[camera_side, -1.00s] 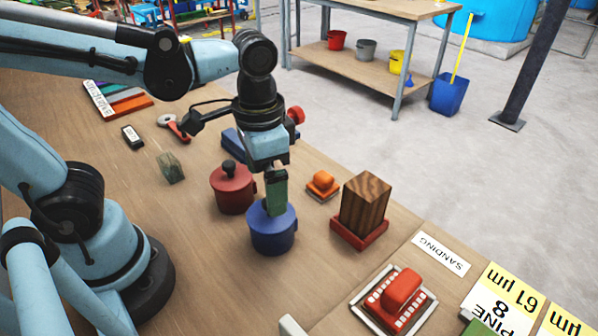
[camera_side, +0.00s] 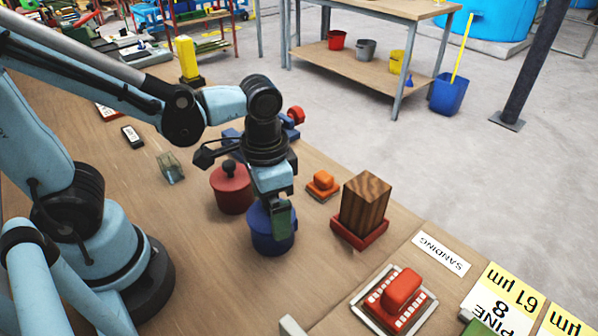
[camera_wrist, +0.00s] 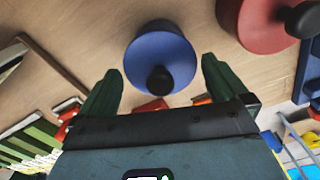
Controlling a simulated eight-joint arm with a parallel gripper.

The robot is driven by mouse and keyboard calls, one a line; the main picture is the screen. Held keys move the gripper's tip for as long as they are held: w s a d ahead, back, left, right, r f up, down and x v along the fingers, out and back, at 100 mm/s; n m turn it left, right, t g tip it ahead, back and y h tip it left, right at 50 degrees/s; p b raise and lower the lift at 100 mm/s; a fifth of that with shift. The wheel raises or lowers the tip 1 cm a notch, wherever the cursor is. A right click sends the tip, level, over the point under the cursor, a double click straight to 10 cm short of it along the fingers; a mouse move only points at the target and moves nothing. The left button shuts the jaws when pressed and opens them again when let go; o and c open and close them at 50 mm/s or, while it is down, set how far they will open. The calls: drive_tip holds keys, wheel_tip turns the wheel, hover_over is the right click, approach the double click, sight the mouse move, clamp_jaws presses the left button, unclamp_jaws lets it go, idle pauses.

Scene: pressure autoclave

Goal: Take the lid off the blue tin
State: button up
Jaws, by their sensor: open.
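The blue tin (camera_side: 262,238) stands upright on the wooden bench, beside a red tin. In the wrist view its blue lid (camera_wrist: 150,52) is on, with a round black knob (camera_wrist: 160,80) in the middle. My gripper (camera_side: 280,222) is low at the tin, its green fingers covering part of the lid and side in the side view. In the wrist view my gripper (camera_wrist: 160,68) is open, one finger to each side of the lid and knob, with visible gaps. The knob is hidden in the side view.
The red tin (camera_side: 231,190) with a black knob stands close on the left of the blue tin. An orange block (camera_side: 322,184) and a wooden block (camera_side: 365,205) on a red base are to the right. Bare bench lies in front of the tin.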

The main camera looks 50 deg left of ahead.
drive_tip(key=c, duration=0.8)
drive_tip(key=shift+r, duration=0.1)
